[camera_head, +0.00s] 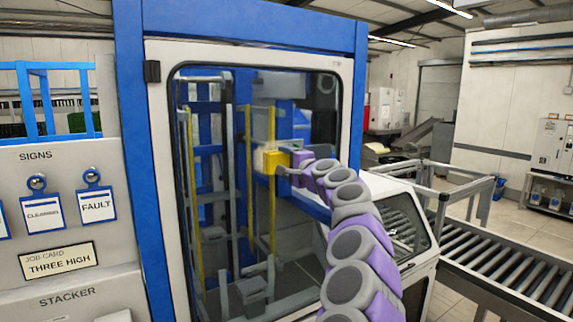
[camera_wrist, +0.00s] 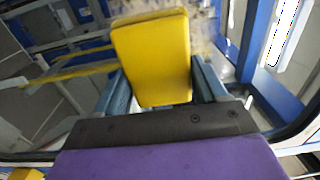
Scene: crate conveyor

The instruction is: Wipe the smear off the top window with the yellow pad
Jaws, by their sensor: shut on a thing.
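The top window (camera_head: 215,235) is a tall clear pane in a white frame on the blue machine. My gripper (camera_head: 285,165) is at the upper middle of this pane, shut on the yellow pad (camera_head: 270,161). In the wrist view the pad (camera_wrist: 152,55) stands upright between the two grey fingers of my gripper (camera_wrist: 158,85). A hazy brownish smear (camera_wrist: 203,22) shows on the glass beside and behind the pad's top. The pad hides part of it. I cannot tell whether the pad touches the glass.
Yellow and grey bars show inside the machine behind the glass. A blue post (camera_head: 137,180) edges the window on the left. A sign panel (camera_head: 50,225) with hanging tags stands further left. A lower sloped window (camera_head: 400,225) and a roller conveyor (camera_head: 510,265) lie to the right.

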